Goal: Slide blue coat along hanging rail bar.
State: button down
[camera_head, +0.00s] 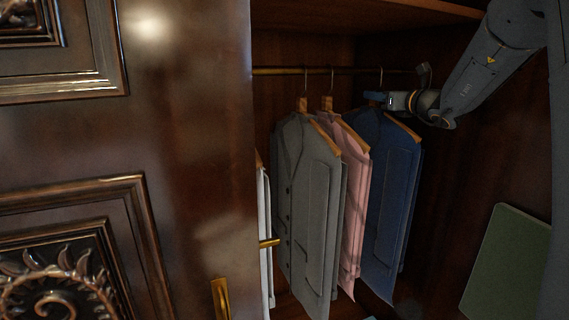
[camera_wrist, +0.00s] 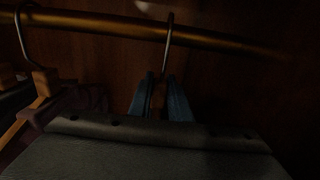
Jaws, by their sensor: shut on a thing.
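The blue coat (camera_head: 392,200) hangs on a wooden hanger at the right of the row inside the armoire. The rail bar (camera_head: 290,71) runs across the top; it also shows in the wrist view (camera_wrist: 110,27). My gripper (camera_head: 376,97) comes in from the right, at the neck of the blue coat's hanger, just under the rail. In the wrist view its two bluish fingers (camera_wrist: 161,100) are shut on the hanger neck below the metal hook (camera_wrist: 167,48). The blue coat itself is not clearly visible in the wrist view.
A pink garment (camera_head: 354,190) hangs close left of the blue coat, then a grey coat (camera_head: 308,200) and a partly hidden white garment (camera_head: 264,230). The carved door (camera_head: 190,150) covers the left. A green panel (camera_head: 507,265) stands lower right. Another hanger hook (camera_wrist: 22,40) is near my gripper.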

jog(key=shift+b, duration=0.5)
jog(key=c, duration=1.6)
grip_release()
jog(key=shift+o, duration=0.2)
jog(key=shift+f, duration=0.25)
jog(key=b+v, duration=0.2)
jog(key=v, duration=0.5)
jog(key=shift+r+b, duration=0.1)
jog(key=shift+b, duration=0.3)
jog(key=shift+s+d, duration=0.1)
jog(key=shift+s, duration=0.3)
